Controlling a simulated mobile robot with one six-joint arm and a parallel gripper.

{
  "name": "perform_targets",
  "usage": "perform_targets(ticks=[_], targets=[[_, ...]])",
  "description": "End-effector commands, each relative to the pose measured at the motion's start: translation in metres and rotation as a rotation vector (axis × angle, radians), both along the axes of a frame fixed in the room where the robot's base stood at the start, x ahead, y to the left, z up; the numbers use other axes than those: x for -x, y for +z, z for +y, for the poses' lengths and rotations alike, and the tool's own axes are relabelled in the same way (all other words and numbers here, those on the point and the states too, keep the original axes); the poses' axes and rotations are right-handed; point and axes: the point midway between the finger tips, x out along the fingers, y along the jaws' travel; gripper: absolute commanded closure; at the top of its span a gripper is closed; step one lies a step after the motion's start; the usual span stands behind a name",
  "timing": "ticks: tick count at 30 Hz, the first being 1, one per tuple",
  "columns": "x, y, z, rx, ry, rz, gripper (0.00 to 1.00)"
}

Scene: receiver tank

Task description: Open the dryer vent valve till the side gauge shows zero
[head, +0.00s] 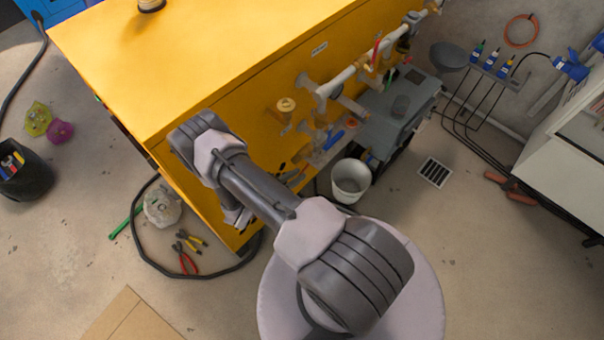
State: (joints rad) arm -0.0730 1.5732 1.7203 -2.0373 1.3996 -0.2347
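A yellow machine housing (215,60) fills the upper middle of the head view. Pipework with brass fittings (320,118) runs along its right side. A round brass-coloured fitting (285,104) stands out from that side; I cannot tell whether it is the side gauge. A blue lever (334,140) sits low among the fittings. I cannot tell which part is the dryer vent valve, and no gauge reading is legible. My arm reaches over the housing's near corner. My gripper (237,216) shows only partly beneath the arm, apart from the fittings; its fingers cannot be made out.
A white bucket (351,180) stands below the pipework, with a grey unit (400,105) behind it. A dark hose (175,272) and pliers (188,252) lie on the floor near the corner. A white cabinet (560,150) stands right. Floor right of the bucket is mostly clear.

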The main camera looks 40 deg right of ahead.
Motion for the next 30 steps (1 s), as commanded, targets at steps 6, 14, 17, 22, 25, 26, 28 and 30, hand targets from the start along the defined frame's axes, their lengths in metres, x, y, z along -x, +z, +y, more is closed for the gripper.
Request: perform_targets(ticks=[6,14,17,22,25,26,28,30], targets=[[-0.002,-0.012,-0.027,0.000,-0.002,-0.001,0.84],[-0.003,-0.013,-0.033,0.000,0.001,-0.001,0.84],[-0.003,-0.013,-0.032,0.000,0.001,-0.001,0.84],[-0.003,-0.013,-0.032,0.000,0.000,0.000,1.00],[-0.003,-0.013,-0.032,0.000,0.000,0.000,1.00],[-0.003,-0.013,-0.032,0.000,0.000,0.000,1.00],[-0.003,-0.013,-0.032,0.000,0.000,0.000,1.00],[-0.003,-0.013,-0.032,0.000,0.000,0.000,1.00]])
